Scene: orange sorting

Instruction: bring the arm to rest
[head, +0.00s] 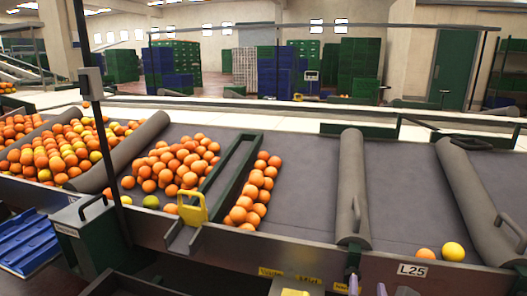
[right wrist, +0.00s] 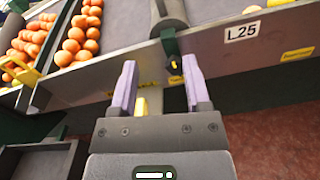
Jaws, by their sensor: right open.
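My right gripper (head: 367,288) shows only as two pale purple fingertips at the bottom edge of the head view, in front of the sorting table's front rail. In the right wrist view my right gripper (right wrist: 160,80) is open, with its fingers wide apart and nothing held between them. It points at the front rail (right wrist: 225,55), below the belt's edge. My left gripper is in neither view.
Oranges (head: 175,160) lie in piles on the sloped belt (head: 300,190), parted by grey rollers (head: 354,190). One orange (head: 425,254) and one yellow fruit (head: 453,251) lie near the L25 label (head: 412,270). A blue crate (head: 25,243) stands at lower left.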

